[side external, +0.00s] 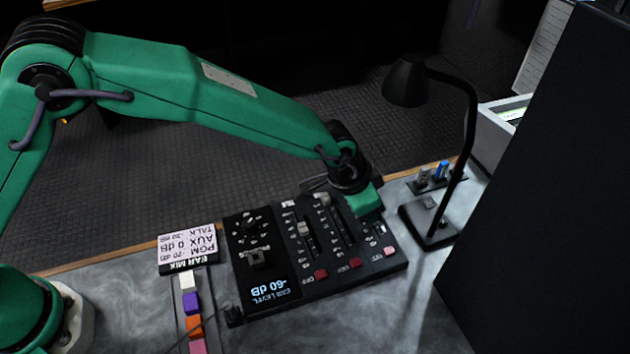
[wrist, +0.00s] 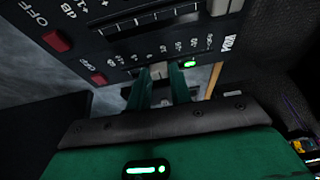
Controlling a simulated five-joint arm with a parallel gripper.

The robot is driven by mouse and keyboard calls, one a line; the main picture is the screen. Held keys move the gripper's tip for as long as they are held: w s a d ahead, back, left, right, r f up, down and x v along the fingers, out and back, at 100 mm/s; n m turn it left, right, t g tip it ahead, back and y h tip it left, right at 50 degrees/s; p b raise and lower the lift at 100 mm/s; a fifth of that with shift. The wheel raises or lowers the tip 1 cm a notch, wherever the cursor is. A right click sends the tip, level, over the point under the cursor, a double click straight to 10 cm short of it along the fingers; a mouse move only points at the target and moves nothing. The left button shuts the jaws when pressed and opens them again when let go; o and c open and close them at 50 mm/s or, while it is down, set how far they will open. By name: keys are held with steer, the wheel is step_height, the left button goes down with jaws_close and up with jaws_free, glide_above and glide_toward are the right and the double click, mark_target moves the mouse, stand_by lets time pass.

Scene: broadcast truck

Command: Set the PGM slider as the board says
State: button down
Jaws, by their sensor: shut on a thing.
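My gripper (wrist: 160,82) is shut on the knob (wrist: 158,70) of the rightmost slider on the mixer panel (side external: 385,264). In the side view my wrist covers this knob. The middle knob (side external: 324,199) is near the far end. The board (side external: 188,244) is headed EAR MIX and appears upside down. Its PGM line looks like -20 dB, but the digits are small. The panel's display (side external: 271,289) reads EAR LEVEL -60 dB, upside down.
A black lamp (side external: 408,82) stands right of the panel on its base (side external: 428,221). Coloured blocks (side external: 192,303) lie in a strip left of the panel. Red OFF buttons (side external: 321,275) line its near edge. A dark cabinet (side external: 560,200) fills the right side.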

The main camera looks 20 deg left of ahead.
steer(key=shift+w+a, duration=1.05)
steer(key=c, duration=1.2)
jaws_free()
steer(key=shift+c, duration=0.2)
steer(key=shift+r, duration=0.15)
steer(key=v, duration=0.7)
steer(key=shift+s+r, duration=0.2)
steer(key=shift+a, duration=0.1)
